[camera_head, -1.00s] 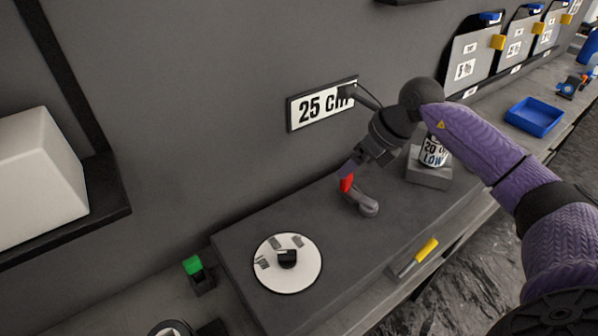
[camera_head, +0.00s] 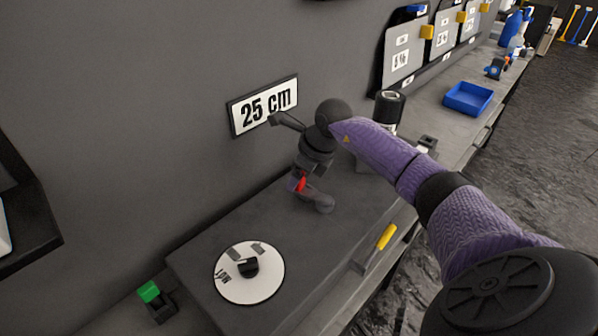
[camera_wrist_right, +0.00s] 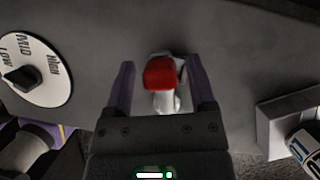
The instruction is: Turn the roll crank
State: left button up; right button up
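The roll crank (camera_head: 322,203) is a grey arm with a red handle on the dark counter block, below the "25 cm" sign. My right gripper (camera_head: 303,178) comes down over the red handle. In the right wrist view, the red handle (camera_wrist_right: 160,73) lies between the two fingers of the right gripper (camera_wrist_right: 162,78), with a gap on each side. The gripper is open, and the fingers do not press on the handle. The fingers partly hide the handle in the head view. My left gripper is not in view.
A white dial (camera_head: 262,287) with a black knob is at the block's near end. A yellow-handled tool (camera_head: 386,238) lies at the front edge. A black-topped can (camera_head: 389,106) stands behind my right arm. A blue tray (camera_head: 468,97) is farther along the bench.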

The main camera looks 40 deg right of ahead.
grip_shut()
dwell(1.2)
